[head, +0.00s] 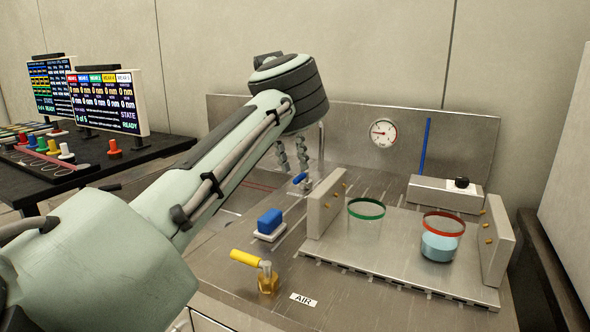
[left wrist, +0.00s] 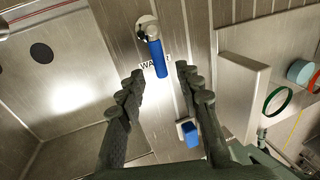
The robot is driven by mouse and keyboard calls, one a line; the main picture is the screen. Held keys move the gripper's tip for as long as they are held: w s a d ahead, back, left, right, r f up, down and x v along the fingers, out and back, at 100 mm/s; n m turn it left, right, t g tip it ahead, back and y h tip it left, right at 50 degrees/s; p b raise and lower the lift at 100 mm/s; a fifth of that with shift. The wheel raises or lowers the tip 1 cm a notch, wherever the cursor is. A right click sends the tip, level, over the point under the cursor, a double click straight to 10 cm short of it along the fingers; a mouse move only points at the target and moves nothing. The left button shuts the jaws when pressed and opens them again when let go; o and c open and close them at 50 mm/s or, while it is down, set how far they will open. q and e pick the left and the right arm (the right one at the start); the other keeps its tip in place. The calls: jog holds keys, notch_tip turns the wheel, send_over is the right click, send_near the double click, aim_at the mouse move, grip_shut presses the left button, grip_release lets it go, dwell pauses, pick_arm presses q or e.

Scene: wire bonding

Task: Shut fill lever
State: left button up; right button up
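A small blue lever (head: 299,179) stands on the metal bench just below my left gripper. In the left wrist view the blue lever (left wrist: 158,58) sits on a round mount, beside a label it partly covers, which seems to read WATER. My left gripper (head: 293,166) points down above it. Its two fingers are apart, with nothing between them in the grip. In the left wrist view the gripper (left wrist: 160,73) has one fingertip on each side of the lever's free end, and I see no contact. My right gripper is out of view.
A yellow-handled brass valve (head: 266,272) stands by the AIR label (head: 303,300). A blue block switch (head: 269,221) and an upright metal plate (head: 325,204) stand near the lever. A green-rimmed beaker (head: 366,209) and a red-rimmed beaker with blue liquid (head: 440,246) are to the right.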

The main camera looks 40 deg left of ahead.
pick_arm(q)
jog(key=v, duration=0.5)
dwell(0.5)
